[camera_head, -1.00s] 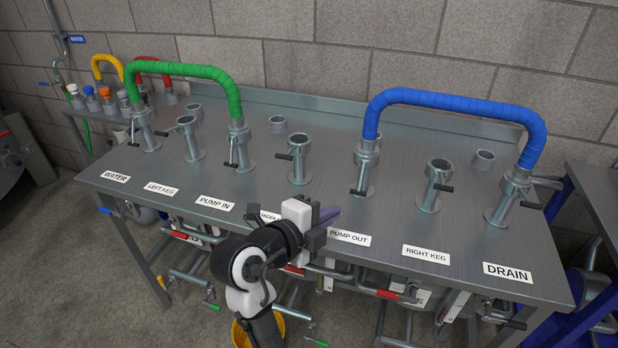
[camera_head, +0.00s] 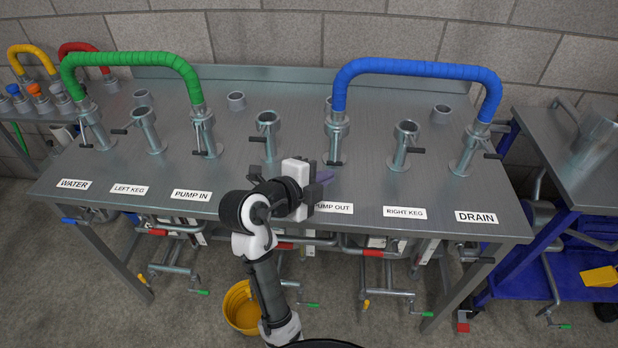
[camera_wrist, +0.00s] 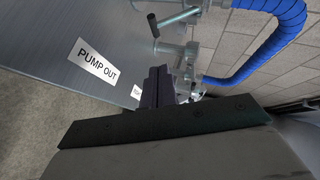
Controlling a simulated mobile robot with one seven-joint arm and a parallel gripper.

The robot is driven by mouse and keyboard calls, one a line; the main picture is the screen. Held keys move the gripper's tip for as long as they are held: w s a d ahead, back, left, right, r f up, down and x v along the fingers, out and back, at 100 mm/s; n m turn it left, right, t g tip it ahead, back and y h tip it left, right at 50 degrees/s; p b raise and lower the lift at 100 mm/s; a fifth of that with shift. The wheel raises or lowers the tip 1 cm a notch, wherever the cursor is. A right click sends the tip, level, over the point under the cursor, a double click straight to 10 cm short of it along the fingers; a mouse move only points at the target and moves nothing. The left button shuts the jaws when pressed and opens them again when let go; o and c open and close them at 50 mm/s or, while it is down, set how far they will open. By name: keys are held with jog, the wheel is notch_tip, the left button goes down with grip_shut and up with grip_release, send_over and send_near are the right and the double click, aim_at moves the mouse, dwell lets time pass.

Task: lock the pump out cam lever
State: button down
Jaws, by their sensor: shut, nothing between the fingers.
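The pump out port (camera_head: 337,127) stands behind the PUMP OUT label (camera_head: 333,207), with one end of the blue hose (camera_head: 415,69) in its top. Its cam lever (camera_head: 333,163) has a black handle and hangs down at the front of the port. In the wrist view the black handle (camera_wrist: 153,25) shows near the top, with the PUMP OUT label (camera_wrist: 97,63) to its lower left. My gripper (camera_head: 325,177) is shut and empty, above the table's front part, in front of the lever and apart from it. Its fingers (camera_wrist: 157,85) point toward the ports.
The right keg port (camera_head: 404,135) has its lever sticking out right; the middle port (camera_head: 267,122) has its lever sticking out left. The drain port (camera_head: 474,140) holds the hose's other end. A green hose (camera_head: 130,59) arches at left. A yellow bucket (camera_head: 240,305) stands on the floor.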

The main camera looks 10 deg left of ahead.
aim_at(338, 165)
jog(key=x, duration=0.3)
jog(key=shift+w+d+p, duration=0.1)
jog(key=shift+w+p, duration=0.15)
jog(key=shift+p, duration=0.1)
jog(key=shift+w+a+f+p, duration=0.2)
jog(key=shift+w+f, duration=0.1)
jog(key=shift+w, duration=0.25)
jog(key=shift+w+a+f+p, duration=0.15)
jog(key=shift+w+f, duration=0.1)
jog(key=shift+w, duration=0.3)
jog(key=shift+w+a+f, duration=0.15)
jog(key=shift+w+f, duration=0.15)
jog(key=shift+w, duration=0.2)
jog(key=shift+f, duration=0.1)
jog(key=f+b, duration=0.1)
jog(key=b, duration=0.2)
jog(key=shift+w+f+t+b, duration=0.1)
jog(key=shift+w+t+b, duration=0.05)
jog(key=shift+t+b, duration=0.15)
jog(key=f+t+b, duration=0.1)
jog(key=b, duration=0.4)
jog(key=shift+w+m+h, duration=0.3)
jog(key=shift+m, duration=0.1)
jog(key=b, duration=0.2)
jog(key=shift+w+t+b, duration=0.2)
jog(key=shift+t+b, duration=0.15)
jog(key=shift+t, duration=0.05)
jog(key=shift+r+m, duration=0.15)
jog(key=shift+m, duration=0.15)
